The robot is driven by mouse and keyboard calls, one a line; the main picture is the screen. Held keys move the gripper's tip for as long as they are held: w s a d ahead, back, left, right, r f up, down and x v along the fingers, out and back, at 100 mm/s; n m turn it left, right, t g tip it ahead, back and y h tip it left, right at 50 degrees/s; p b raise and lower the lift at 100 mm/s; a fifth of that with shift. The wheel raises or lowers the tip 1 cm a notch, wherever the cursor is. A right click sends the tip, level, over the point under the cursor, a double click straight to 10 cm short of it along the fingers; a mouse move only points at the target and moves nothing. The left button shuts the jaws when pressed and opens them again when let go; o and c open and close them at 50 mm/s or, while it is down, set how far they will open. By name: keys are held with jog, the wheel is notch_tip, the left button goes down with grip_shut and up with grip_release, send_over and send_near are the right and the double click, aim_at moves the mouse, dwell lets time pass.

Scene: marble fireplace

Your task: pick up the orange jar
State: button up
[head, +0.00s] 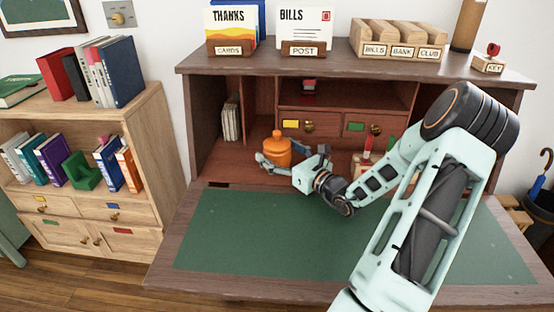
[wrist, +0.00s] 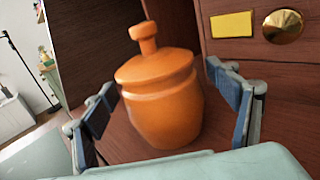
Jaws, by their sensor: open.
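The orange jar (head: 277,149) with a knobbed lid stands in the open lower left part of the desk's hutch, below the drawers. In the wrist view the jar (wrist: 162,100) fills the middle and looks tilted because of the camera angle. My gripper (head: 288,163) reaches in from the right at the jar. In the wrist view its two blue-padded fingers are spread, one on each side of the jar. Small gaps seem to show between the pads and the jar. The jar's lowest edge is partly hidden behind my gripper's body in the head view.
A drawer with a yellow label (head: 291,124) is just above and right of the jar. Upright papers (head: 231,117) stand in the left cubby. A red-handled stamp (head: 367,147) is right of my gripper. The green desk mat (head: 250,235) is clear.

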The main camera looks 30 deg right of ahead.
jog(key=shift+c, duration=0.2)
jog(key=c, duration=1.5)
